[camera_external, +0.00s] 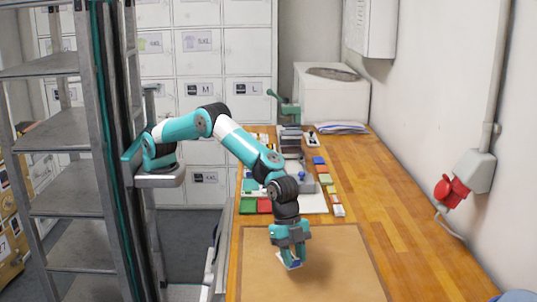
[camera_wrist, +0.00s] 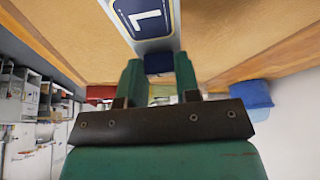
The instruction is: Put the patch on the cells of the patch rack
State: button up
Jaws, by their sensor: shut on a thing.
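A patch (camera_wrist: 150,18), dark blue with a pale border and a white character, shows at the top of the wrist view. My gripper (camera_wrist: 158,72) is shut on it, with a dark blue part between the two green fingers. In the external view my gripper (camera_external: 289,256) points down over the tan mat, and the white and blue patch (camera_external: 291,264) shows at its fingertips, tilted. I cannot tell whether the patch touches the mat. I cannot clearly make out the patch rack; a pale board (camera_external: 312,203) with coloured squares lies behind the mat.
The tan mat (camera_external: 345,275) is otherwise bare. Small coloured pieces, such as a green one (camera_external: 248,206) and a red one (camera_external: 264,206), lie beyond it. A dark stack (camera_external: 291,140) and a white box (camera_external: 325,100) stand at the back. The wooden tabletop (camera_external: 400,215) is clear at right.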

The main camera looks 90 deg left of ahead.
aim_at(293, 280)
jog(key=shift+f+p, duration=0.4)
jog(key=shift+f, duration=2.05)
jog(key=shift+f, duration=0.2)
jog(key=o, duration=0.9)
jog(key=shift+r, duration=0.1)
